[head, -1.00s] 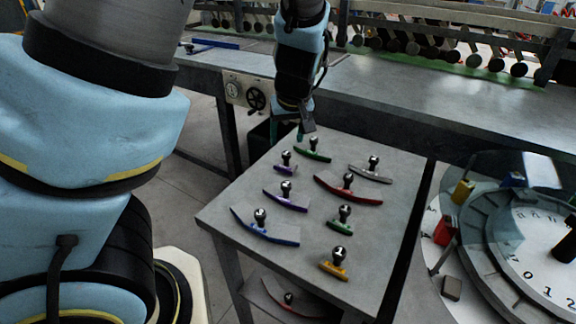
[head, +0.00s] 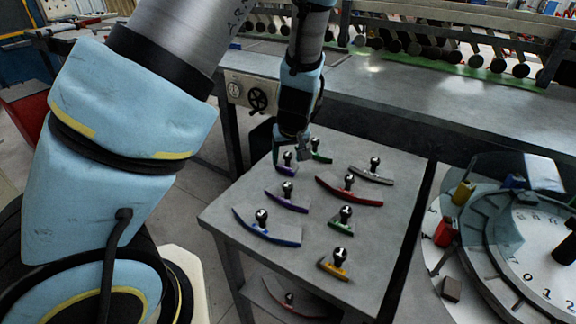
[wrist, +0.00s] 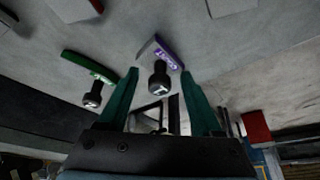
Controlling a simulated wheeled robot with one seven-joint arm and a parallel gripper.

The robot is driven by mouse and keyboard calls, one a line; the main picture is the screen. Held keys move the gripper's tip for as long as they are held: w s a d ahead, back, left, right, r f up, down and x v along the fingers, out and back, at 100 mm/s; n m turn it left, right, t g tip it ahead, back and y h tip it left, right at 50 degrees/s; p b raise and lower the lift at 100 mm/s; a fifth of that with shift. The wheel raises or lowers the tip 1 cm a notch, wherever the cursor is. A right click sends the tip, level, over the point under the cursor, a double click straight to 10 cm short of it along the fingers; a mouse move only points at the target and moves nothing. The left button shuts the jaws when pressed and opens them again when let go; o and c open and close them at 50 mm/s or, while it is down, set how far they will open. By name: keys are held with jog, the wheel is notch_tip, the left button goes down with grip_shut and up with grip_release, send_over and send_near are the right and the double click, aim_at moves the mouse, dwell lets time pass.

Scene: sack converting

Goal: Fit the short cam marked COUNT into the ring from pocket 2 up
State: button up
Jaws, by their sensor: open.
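The short purple cam (head: 280,168), with its black knob, lies at the far left of the grey table. In the wrist view the purple cam (wrist: 166,53) shows white lettering that looks like COUNT, and its knob stands between my fingertips. My gripper (head: 297,153) is open, just above and beside this cam in the head view. In the wrist view my gripper (wrist: 160,76) has its two teal fingers on either side of the knob, apart from it. The ring (head: 500,232) is on the round dial machine at the right, partly cut off; its pocket numbering is unclear.
A green cam (head: 322,158) lies close behind and right of the purple one. A longer purple cam (head: 291,205), a blue cam (head: 275,238), a red cam (head: 362,200) and several others share the table (head: 305,268). A long grey bench (head: 420,105) runs behind.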

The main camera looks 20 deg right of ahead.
jog(key=shift+c, duration=0.4)
grip_shut()
